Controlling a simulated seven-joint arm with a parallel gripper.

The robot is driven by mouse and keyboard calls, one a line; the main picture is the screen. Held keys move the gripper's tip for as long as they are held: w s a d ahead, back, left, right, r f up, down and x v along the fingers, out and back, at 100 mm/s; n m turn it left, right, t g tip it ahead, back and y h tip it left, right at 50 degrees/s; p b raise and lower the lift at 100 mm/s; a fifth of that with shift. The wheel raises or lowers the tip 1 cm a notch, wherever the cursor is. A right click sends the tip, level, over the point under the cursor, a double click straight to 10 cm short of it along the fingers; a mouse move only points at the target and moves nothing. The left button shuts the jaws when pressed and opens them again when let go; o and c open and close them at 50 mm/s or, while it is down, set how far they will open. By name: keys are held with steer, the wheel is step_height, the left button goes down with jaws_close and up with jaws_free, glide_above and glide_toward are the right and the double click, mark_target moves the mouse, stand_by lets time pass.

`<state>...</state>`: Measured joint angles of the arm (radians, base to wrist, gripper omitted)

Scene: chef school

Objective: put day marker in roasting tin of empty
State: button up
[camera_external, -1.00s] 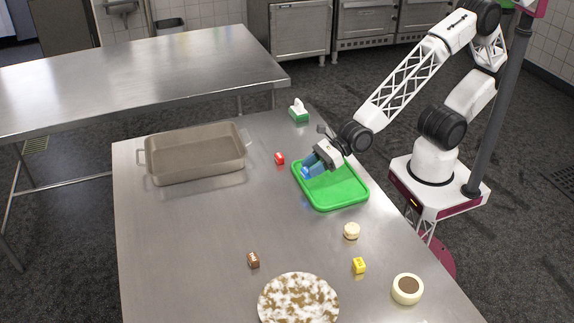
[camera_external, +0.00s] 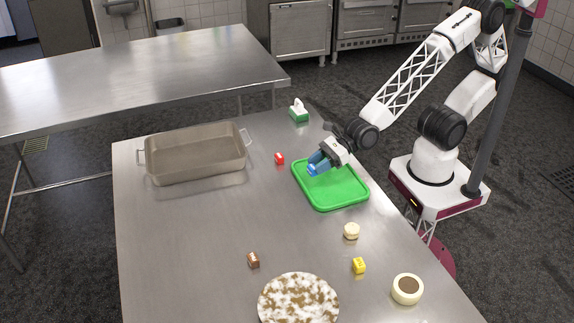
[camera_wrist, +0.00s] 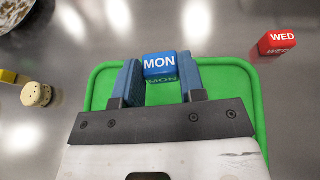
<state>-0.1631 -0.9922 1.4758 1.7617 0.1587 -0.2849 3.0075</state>
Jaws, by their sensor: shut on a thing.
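My gripper (camera_external: 318,164) is over the green tray (camera_external: 342,198), its blue fingers on either side of a blue block marked MON (camera_wrist: 160,65). The wrist view shows the block between the fingertips, with the green tray (camera_wrist: 104,76) behind and below it. I cannot tell the exact gap between block and tray. The roasting tin (camera_external: 196,176), grey metal with two handles, stands at the far left of the table, apart from my gripper. It looks empty.
A red WED block (camera_external: 279,158) lies between tray and tin; it also shows in the wrist view (camera_wrist: 277,42). A brown block (camera_external: 253,260), yellow block (camera_external: 359,265), cream item (camera_external: 351,231), round pot (camera_external: 406,289) and mottled plate (camera_external: 299,299) are nearer. A green-and-white object (camera_external: 298,111) stands behind.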

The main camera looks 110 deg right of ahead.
steer(key=shift+w+d+r, duration=0.25)
steer(key=shift+w, duration=0.2)
steer(key=shift+w+d+r, duration=0.2)
steer(key=shift+w+r, duration=0.05)
steer(key=shift+w, duration=0.15)
steer(key=w+d+r+m+h, duration=0.2)
steer(key=w+d+r, duration=0.1)
steer(key=w+d, duration=0.3)
steer(key=w+d+r+m+h, duration=0.1)
steer(key=w+d+r, duration=0.2)
steer(key=w, duration=0.6)
steer(key=m+h, duration=0.3)
steer(key=h, duration=0.1)
glide_above(201, 159)
steer(key=shift+d+f+g, duration=0.1)
steer(key=shift+f+g, duration=0.3)
steer(key=shift+f, duration=0.25)
steer(key=shift+f, duration=3.15)
steer(key=shift+f, duration=1.9)
